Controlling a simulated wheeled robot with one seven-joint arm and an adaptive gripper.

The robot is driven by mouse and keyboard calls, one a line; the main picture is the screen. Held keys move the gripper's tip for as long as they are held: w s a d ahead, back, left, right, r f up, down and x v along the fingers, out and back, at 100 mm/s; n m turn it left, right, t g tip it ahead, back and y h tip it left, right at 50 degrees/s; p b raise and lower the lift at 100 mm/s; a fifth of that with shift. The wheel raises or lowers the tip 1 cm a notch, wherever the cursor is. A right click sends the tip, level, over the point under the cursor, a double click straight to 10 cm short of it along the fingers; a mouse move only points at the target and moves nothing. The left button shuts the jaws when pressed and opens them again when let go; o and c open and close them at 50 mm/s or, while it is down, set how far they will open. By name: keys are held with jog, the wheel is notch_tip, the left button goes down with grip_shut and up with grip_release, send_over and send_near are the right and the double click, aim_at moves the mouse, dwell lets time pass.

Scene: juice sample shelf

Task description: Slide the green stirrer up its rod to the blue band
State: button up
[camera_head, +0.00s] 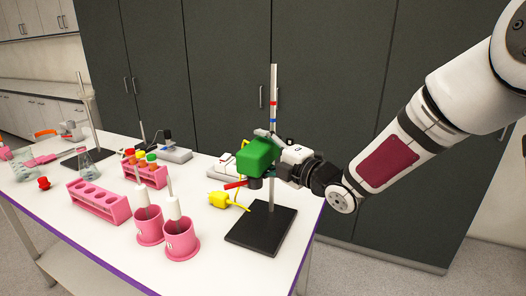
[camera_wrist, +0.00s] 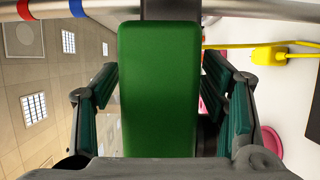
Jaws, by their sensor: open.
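The green stirrer (camera_head: 257,155) is a green block beside the upright metal rod (camera_head: 275,85) of a stand, below the rod's bands. The blue band (camera_head: 273,121) sits a little above the stirrer, and a red band (camera_head: 273,103) is above the blue one. My gripper (camera_wrist: 160,85) is open, with its fingers on both sides of the green stirrer (camera_wrist: 159,60). The fingers do not look closed on it. The rod runs across the top of the wrist view, with the blue band (camera_wrist: 77,8) at left. My gripper partly hides the rod in the head view.
The stand's black base (camera_head: 262,230) rests at the table's right end. A yellow plug (camera_head: 218,199) and cable lie left of it. Pink cups (camera_head: 181,240) holding white-handled tools and a pink rack (camera_head: 97,202) stand further left. Dark cabinets (camera_head: 230,60) rise behind.

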aim_at(263, 141)
grip_shut()
jog(key=shift+r+p, duration=0.6)
jog(key=shift+r, duration=1.75)
grip_release()
jog(key=shift+f, duration=0.1)
